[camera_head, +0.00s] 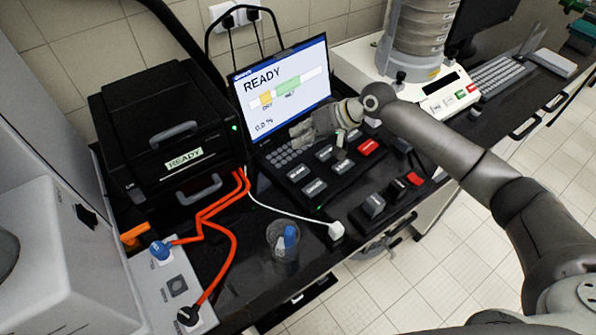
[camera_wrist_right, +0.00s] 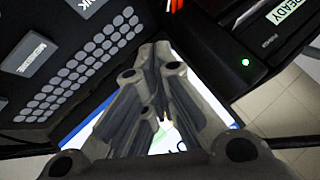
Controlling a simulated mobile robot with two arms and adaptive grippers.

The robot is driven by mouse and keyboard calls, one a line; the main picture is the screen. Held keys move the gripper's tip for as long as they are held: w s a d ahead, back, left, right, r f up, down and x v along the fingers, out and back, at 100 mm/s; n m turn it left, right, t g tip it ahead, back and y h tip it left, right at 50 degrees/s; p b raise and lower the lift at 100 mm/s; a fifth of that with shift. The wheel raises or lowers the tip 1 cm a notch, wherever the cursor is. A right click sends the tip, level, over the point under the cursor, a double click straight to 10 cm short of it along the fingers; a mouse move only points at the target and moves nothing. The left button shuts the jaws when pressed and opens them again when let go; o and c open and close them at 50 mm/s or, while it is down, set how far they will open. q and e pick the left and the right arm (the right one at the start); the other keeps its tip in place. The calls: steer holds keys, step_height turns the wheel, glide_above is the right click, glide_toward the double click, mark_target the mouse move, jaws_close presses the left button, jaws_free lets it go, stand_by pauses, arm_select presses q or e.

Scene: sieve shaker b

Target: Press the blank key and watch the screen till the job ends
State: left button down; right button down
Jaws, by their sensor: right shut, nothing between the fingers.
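The blank key (camera_head: 297,172) is a grey key at the left of a dark key panel in front of the screen (camera_head: 283,80). In the right wrist view its label is cut off at the top edge, showing only "NK" (camera_wrist_right: 78,4). The screen reads "READY", with a bar marked DRY and WET and "0.0 %" below. My right gripper (camera_head: 297,132) is shut and empty, in front of the screen's lower edge and above the small round keys, apart from the blank key. Its closed fingers (camera_wrist_right: 155,55) fill the middle of the wrist view. My left gripper is not in view.
A black box labelled READY (camera_head: 165,125), with a green light, stands left of the screen. Orange cables (camera_head: 215,215) and a clear cup (camera_head: 284,243) are in front. A red key (camera_head: 368,147) is on the panel's right. A sieve stack (camera_head: 415,40) stands behind.

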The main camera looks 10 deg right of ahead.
steer(key=f+b, duration=0.1)
steer(key=f, duration=0.1)
steer(key=b, duration=0.6)
glide_above(299, 170)
step_height(299, 170, down, 6)
steer(key=shift+r, duration=0.1)
steer(key=shift+d+f, duration=0.1)
steer(key=shift+f, duration=0.4)
steer(key=shift+f, duration=0.15)
stand_by(0.5)
steer(key=shift+f, duration=0.3)
steer(key=shift+f+b, duration=0.45)
steer(key=shift+f, duration=0.05)
stand_by(0.5)
stand_by(0.4)
steer(key=shift+r+p, duration=0.9)
steer(key=shift+r, duration=0.05)
